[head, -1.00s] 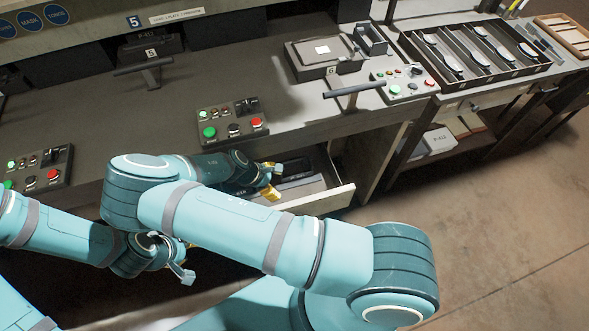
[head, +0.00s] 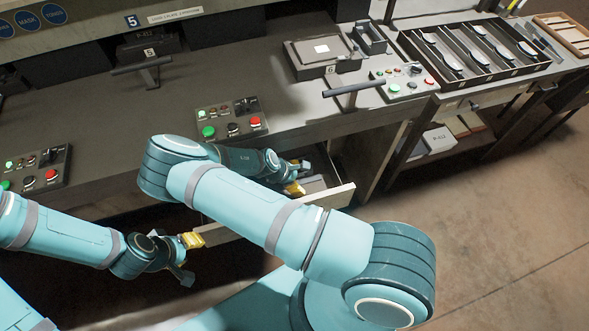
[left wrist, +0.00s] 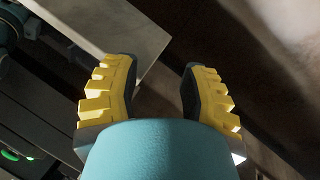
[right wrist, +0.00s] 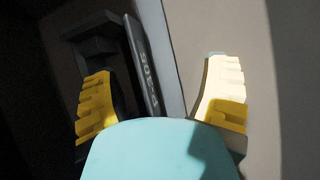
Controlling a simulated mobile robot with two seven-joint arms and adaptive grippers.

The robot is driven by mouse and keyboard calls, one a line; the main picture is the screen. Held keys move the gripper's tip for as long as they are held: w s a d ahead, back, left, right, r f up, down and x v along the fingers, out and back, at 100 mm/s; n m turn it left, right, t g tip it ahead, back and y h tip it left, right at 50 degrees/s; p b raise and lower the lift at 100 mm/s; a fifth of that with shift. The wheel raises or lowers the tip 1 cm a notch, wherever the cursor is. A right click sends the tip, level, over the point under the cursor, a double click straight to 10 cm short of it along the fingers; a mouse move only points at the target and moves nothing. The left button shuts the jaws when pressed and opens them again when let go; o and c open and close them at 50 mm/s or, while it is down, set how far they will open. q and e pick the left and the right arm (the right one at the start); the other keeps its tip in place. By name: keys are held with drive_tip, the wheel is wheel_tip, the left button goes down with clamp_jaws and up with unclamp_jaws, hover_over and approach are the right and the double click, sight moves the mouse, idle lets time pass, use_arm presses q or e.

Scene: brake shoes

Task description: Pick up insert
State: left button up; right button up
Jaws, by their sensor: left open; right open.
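A dark flat piece with pale lettering (right wrist: 143,65), likely the insert, stands in the open drawer (head: 335,197) in the right wrist view. My right gripper (head: 301,177) is inside the drawer, open, with its fingers apart on either side of the piece in the right wrist view (right wrist: 160,75). Whether a finger touches it I cannot tell. In the head view the piece is mostly hidden by my right gripper and arm. My left gripper (head: 190,258) is open and empty, low in front of the bench; it also shows in the left wrist view (left wrist: 160,75).
A grey strip (right wrist: 163,45) runs beside the lettered piece, and a dark bracket-like shape (right wrist: 88,45) lies left of it. The bench (head: 280,110) above the drawer carries button boxes (head: 232,119) and a lever fixture (head: 352,90). A tray of brake shoes (head: 475,50) stands at right.

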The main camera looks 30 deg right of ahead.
drive_tip(key=shift+c, duration=0.2)
clamp_jaws()
idle(0.3)
